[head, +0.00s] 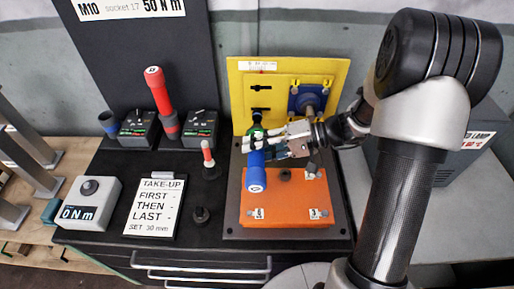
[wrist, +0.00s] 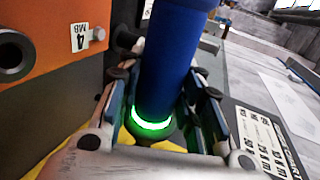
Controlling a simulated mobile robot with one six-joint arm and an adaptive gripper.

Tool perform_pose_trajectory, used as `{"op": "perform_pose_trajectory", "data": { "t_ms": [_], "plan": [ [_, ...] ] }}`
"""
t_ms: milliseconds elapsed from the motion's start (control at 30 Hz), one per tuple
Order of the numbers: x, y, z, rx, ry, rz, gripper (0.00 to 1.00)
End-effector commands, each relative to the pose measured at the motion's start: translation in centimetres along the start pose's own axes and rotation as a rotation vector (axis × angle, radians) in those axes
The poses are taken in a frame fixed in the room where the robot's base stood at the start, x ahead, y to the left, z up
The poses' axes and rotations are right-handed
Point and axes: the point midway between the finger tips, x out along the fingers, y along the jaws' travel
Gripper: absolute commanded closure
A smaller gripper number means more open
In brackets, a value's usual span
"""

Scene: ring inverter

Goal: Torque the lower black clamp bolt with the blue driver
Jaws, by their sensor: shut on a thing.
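The blue driver (head: 256,172) is in my gripper (head: 268,140), in front of the yellow panel (head: 240,88). Its handle end points toward the head camera and its far end toward the panel. In the wrist view, the blue driver (wrist: 168,55) stands between the fingers of my gripper (wrist: 165,100), and a green ring (wrist: 150,122) glows on it. On the panel, an upper black clamp (head: 261,88) is clear, and a lower black clamp (head: 260,109) shows just above the driver's far end. I cannot tell whether the driver's tip is seated on its bolt.
An orange block (head: 285,206) with numbered tags lies below the driver, close to it. A blue fitting (head: 308,98) is on the panel's right. A red driver (head: 158,90), a small red-topped tool (head: 207,152) and a 0 Nm display box (head: 86,203) stand to the left.

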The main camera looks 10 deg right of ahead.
Motion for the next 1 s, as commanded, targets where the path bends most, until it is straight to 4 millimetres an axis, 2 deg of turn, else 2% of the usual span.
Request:
{"op": "perform_pose_trajectory", "data": {
  "t_ms": [1000],
  "plan": [
    [0.0,-0.1,-1.3,-0.002,0.000,-0.003,1.00]
  ]
}}
